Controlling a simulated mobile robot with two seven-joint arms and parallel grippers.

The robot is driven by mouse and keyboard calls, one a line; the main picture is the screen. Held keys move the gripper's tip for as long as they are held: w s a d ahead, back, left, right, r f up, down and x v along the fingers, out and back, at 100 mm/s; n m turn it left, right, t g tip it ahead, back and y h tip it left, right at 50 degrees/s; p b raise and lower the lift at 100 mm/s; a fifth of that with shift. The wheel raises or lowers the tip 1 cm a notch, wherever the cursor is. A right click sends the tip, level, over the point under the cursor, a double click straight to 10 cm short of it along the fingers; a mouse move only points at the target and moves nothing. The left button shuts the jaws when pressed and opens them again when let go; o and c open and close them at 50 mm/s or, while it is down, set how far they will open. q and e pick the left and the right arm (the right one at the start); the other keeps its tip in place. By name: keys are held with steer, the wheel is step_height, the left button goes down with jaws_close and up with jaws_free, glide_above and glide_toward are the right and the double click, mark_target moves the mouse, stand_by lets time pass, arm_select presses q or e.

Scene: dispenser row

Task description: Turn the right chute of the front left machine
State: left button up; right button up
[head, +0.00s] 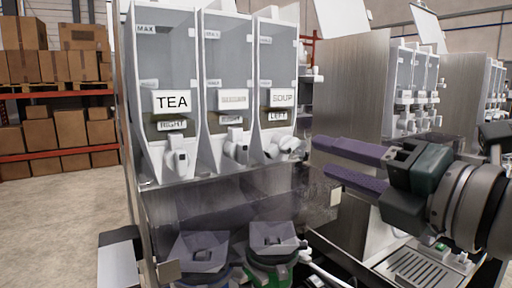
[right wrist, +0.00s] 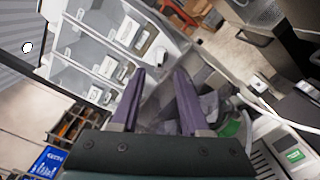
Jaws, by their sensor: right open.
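The front left machine (head: 160,205) has three clear canisters, labelled TEA, one too blurred to read, and SOUP. Its right chute (head: 285,149), under the SOUP canister (head: 278,60), is white and seems turned sideways, near a small LEFT label. The left chute (head: 176,160) and middle chute (head: 237,148) point more downward. My right gripper (head: 322,157) has purple fingers, open and empty, just right of the right chute and apart from it. The fingers also show in the right wrist view (right wrist: 159,72), with white chutes beyond them. My left gripper is not seen.
Two grey funnels (head: 196,250) with green and dark parts sit low in the machine, below the chutes. A second machine (head: 350,85) stands right behind, with a drip grid (head: 412,268) at lower right. Shelves of boxes (head: 55,70) are at the far left.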

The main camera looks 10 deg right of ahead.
mark_target(294, 147)
steer(key=p+x, duration=0.1)
steer(key=x, duration=0.5)
steer(key=shift+w+a, duration=0.1)
steer(key=shift+w, duration=0.25)
steer(key=shift+c, duration=0.3)
jaws_close()
